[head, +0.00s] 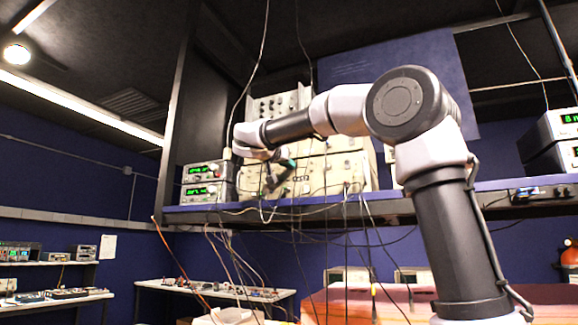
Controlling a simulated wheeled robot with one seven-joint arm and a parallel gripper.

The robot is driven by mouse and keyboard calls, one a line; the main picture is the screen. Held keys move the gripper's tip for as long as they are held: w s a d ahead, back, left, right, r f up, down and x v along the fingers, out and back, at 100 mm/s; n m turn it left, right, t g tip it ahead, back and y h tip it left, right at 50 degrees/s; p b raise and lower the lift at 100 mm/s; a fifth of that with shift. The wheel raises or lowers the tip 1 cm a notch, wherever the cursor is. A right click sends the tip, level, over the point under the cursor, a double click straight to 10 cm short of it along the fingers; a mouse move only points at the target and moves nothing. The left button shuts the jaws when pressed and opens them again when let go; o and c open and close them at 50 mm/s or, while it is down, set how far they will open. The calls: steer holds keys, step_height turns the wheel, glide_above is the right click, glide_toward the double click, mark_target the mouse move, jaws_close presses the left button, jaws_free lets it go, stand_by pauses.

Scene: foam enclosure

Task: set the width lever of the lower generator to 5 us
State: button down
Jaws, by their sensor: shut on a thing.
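Beige generators stand stacked on the raised shelf. The lower generator (345,172) has a pale front panel with knobs and sockets, partly covered by my arm and gripper. The upper unit (325,147) sits on it. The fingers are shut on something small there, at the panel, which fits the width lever. The lever itself is hidden behind the fingers or too small to make out, so its setting cannot be read.
Two meters with green displays (207,182) stand left of the generators. Several cables (345,225) hang over the shelf edge (440,204). A dark upright post (176,110) is at left. More instruments sit at the right end (553,140).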

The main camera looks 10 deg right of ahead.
stand_by(0.3)
steer(key=shift+s+d, duration=0.65)
steer(key=shift+d, duration=0.25)
steer(key=shift+a, duration=0.1)
steer(key=c, duration=0.9)
jaws_free()
steer(key=shift+c, duration=0.2)
steer(key=v, duration=1)
steer(key=shift+s+a, duration=0.25)
steer(key=shift+s, duration=0.05)
